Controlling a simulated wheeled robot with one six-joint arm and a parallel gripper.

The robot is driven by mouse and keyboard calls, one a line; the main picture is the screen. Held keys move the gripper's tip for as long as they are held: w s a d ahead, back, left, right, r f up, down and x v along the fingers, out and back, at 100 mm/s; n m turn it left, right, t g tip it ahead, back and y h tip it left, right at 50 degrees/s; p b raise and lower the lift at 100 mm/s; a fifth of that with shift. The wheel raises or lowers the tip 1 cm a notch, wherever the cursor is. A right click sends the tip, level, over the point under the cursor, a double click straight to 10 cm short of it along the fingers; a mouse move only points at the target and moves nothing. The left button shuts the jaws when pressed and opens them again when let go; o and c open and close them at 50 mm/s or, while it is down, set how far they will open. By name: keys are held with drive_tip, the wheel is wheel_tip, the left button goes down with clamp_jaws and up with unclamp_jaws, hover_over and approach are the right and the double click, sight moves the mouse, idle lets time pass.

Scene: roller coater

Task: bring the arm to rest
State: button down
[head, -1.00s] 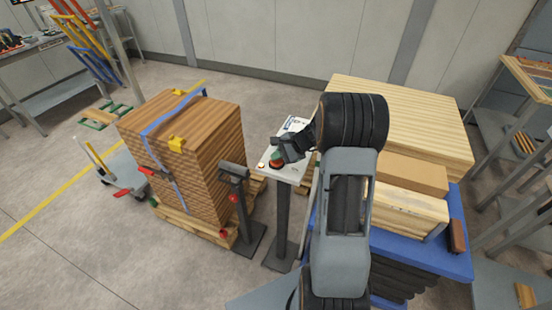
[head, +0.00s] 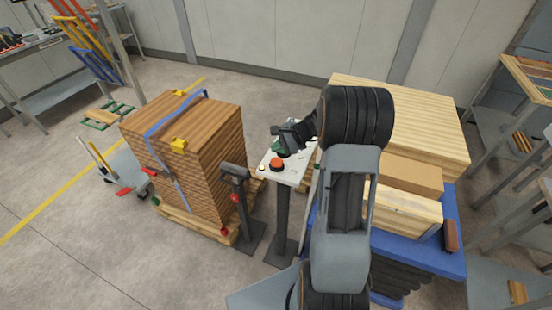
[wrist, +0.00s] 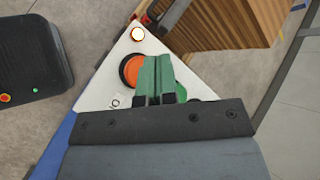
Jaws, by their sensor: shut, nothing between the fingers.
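My gripper (head: 281,148) is shut and empty, with its green fingers together. It hangs over the back part of a white control panel on a post (head: 291,177). In the wrist view the closed fingers (wrist: 154,80) lie across the picture beside an orange-red button (wrist: 131,70). That button (head: 277,164) shows clear of the gripper in the head view. A green button (wrist: 181,93) is partly hidden by the fingers. A lit lamp (wrist: 137,33) glows at the panel's corner. My arm is bent, with its links reaching up in front of the blue table.
A strapped wood stack (head: 205,145) stands on a pallet at left. A dark post (head: 238,195) stands between it and the panel. A blue table (head: 405,250) carrying wood blocks (head: 405,205) is at right. Open floor (head: 80,250) lies at front left.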

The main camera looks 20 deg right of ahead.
idle(0.4)
drive_tip(key=s+f+n, duration=0.1)
drive_tip(key=s+f+g, duration=0.1)
drive_tip(key=s, duration=0.1)
drive_tip(key=shift+s+f+n+g+h, duration=0.1)
drive_tip(key=shift+n+g+h, duration=0.2)
drive_tip(key=shift+n, duration=0.1)
drive_tip(key=s+a+r+n+h, duration=0.3)
drive_tip(key=s+a+r+n, duration=0.2)
drive_tip(key=s+r+n, duration=0.2)
drive_tip(key=s+a+r+n+t+h, duration=0.1)
drive_tip(key=s+a+r+n+h, duration=0.2)
drive_tip(key=s, duration=0.8)
wheel_tip(320, 180, up, 5)
drive_tip(key=a+n, duration=0.2)
drive_tip(key=n, duration=0.2)
drive_tip(key=shift+s+a+f+h, duration=0.15)
drive_tip(key=shift+s+a+h, duration=0.15)
drive_tip(key=shift+h, duration=0.1)
